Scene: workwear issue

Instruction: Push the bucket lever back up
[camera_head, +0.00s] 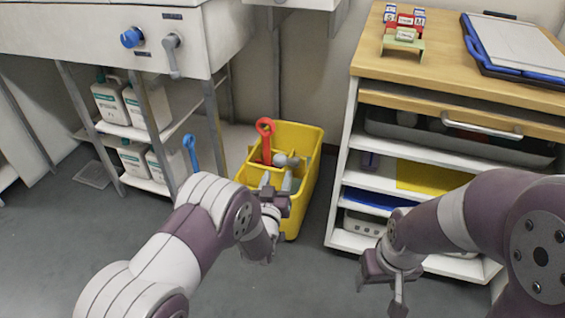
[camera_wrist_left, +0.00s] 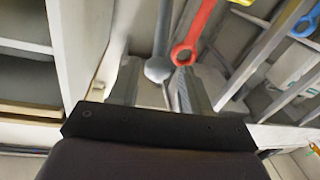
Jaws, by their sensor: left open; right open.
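The yellow bucket (camera_head: 308,165) stands on the floor between the sink unit and the cabinet. A red lever (camera_head: 266,143) with a ring end rises at its left side; the ring also shows in the left wrist view (camera_wrist_left: 184,54). A grey rod with a rounded end (camera_wrist_left: 159,68) lies beside the red ring there, and grey parts (camera_head: 283,159) show inside the bucket. My left gripper (camera_head: 277,184) is open just in front of the bucket, its fingers overlapping it in the head view. The rounded end appears between its fingers (camera_wrist_left: 155,88); contact cannot be told. My right gripper (camera_head: 380,287) is open and empty, right of the bucket.
The sink unit (camera_head: 190,40) stands at the left, with white bottles (camera_head: 150,105) on shelves below and a blue ring-ended handle (camera_head: 190,148) beside them. The wooden-topped cabinet (camera_head: 440,70) closes in the right. Grey floor (camera_head: 325,275) is clear in front.

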